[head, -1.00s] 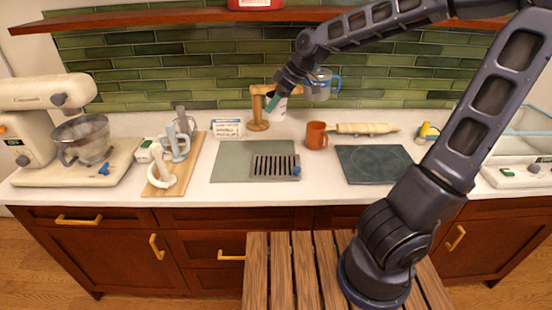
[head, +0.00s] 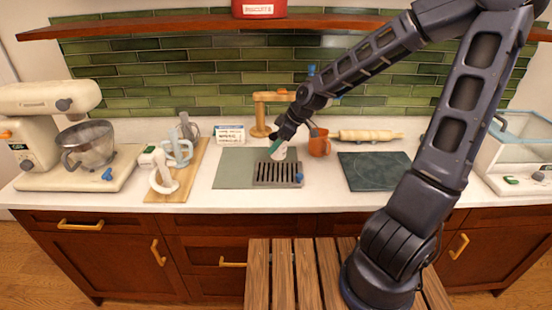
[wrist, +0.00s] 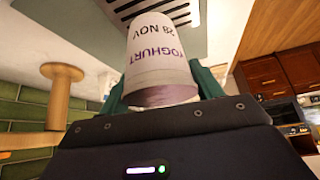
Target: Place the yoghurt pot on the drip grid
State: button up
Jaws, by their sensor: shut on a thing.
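The white yoghurt pot (head: 279,154) is between the fingers of my gripper (head: 283,142) in the head view, just behind the drip grid. In the wrist view the pot (wrist: 158,55) fills the space between the two green fingers, its YOGHURT and 28 NOV lettering upside down in the picture. My gripper is shut on it. The slotted grey drip grid (head: 277,176) lies on a grey-green mat. Slots of the grid (wrist: 150,8) show beyond the pot in the wrist view. Whether the pot touches anything below is unclear.
An orange mug (head: 319,143) stands right of the pot. A wooden stand (head: 260,115) and a white label card (head: 229,134) are behind. A mug board (head: 185,178) is left, a dark slab (head: 374,170) right. A blue knob (head: 299,178) sits at the grid's right end.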

aim_at(276, 158)
jog(key=shift+f, duration=3.5)
jog(key=o, duration=1.1)
jog(key=shift+f, duration=0.1)
jog(key=shift+v, duration=6.1)
